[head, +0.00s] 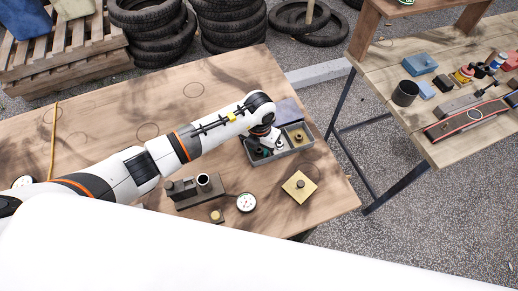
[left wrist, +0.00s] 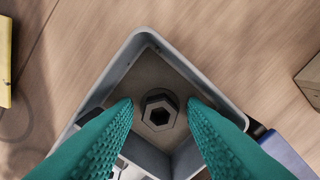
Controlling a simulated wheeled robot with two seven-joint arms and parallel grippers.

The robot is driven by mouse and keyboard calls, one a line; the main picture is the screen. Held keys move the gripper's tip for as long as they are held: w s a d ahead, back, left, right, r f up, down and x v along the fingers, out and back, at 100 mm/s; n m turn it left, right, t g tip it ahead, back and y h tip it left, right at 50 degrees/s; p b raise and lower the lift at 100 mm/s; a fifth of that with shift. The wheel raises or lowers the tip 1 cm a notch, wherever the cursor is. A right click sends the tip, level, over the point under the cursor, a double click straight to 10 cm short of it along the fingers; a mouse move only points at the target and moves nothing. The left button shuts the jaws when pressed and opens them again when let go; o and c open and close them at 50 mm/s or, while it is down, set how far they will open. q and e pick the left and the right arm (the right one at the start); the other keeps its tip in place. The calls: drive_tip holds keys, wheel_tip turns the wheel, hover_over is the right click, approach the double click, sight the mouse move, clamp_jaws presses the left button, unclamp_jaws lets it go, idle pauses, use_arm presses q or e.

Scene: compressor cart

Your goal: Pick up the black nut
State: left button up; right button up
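The black nut (left wrist: 159,111) is a dark hexagonal ring with a round-edged hole. It lies flat in a corner compartment of a grey divided tray (left wrist: 205,78) in the left wrist view. My left gripper (left wrist: 159,104) is open, with its two green ribbed fingers on either side of the nut and visible space between each finger and it. In the head view the grey tray (head: 290,151) stands on the wooden table and my left gripper (head: 263,149) points down into its left part. The nut is hidden there by the gripper. My right gripper is not in view.
A brass-coloured piece (head: 298,138) sits in the tray's right part. Near the tray are a brass plate with a knob (head: 299,187), a round dial gauge (head: 246,202) and a dark fixture block (head: 198,190). A blue-grey flat thing (head: 289,109) lies behind the tray.

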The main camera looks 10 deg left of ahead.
use_arm(q)
drive_tip(key=c, duration=0.8)
